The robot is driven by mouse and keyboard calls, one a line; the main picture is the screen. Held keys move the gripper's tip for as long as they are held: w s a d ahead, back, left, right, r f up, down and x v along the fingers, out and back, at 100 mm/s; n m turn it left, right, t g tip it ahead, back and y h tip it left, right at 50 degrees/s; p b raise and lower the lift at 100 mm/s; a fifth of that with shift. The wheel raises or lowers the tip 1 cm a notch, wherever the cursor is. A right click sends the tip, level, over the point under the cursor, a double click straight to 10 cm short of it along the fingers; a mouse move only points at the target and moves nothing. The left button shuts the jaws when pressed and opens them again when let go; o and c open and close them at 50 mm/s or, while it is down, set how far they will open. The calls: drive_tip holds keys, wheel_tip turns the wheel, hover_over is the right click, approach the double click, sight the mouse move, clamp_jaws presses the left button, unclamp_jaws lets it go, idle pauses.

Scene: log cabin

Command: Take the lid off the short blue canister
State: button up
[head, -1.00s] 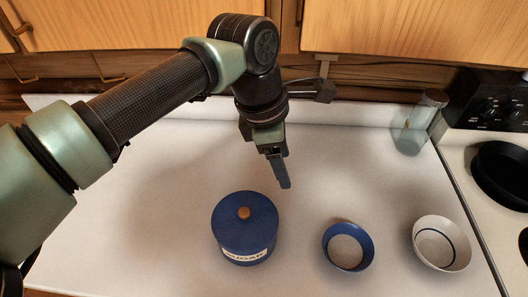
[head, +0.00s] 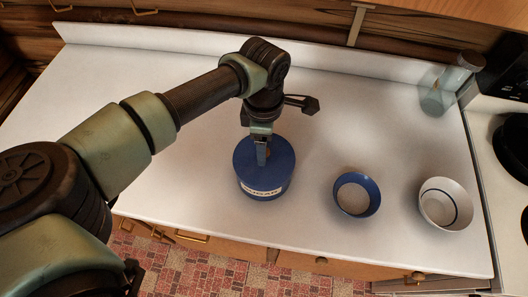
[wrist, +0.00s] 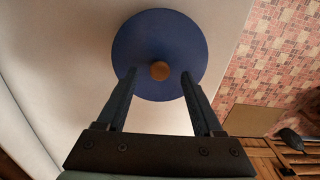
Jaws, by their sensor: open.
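The short blue canister (head: 265,180) stands upright on the white counter, with a pale label on its front. Its blue lid (wrist: 160,35) is on, and a round brown knob (wrist: 160,70) sits at the lid's middle. My gripper (head: 262,160) is over the lid in the head view and hides most of the knob there. In the wrist view my gripper (wrist: 157,74) is open, with one finger on each side of the knob and a gap to each. I cannot tell how far above the lid the fingertips are.
A blue bowl (head: 370,194) and a white bowl (head: 460,215) stand to the right on the counter (head: 180,185). A glass jar (head: 437,100) is at the back right, beside the stove (head: 490,125). The counter left of the canister is clear.

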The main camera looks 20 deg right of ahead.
drive_tip(key=shift+f, duration=1.25)
clamp_jaws()
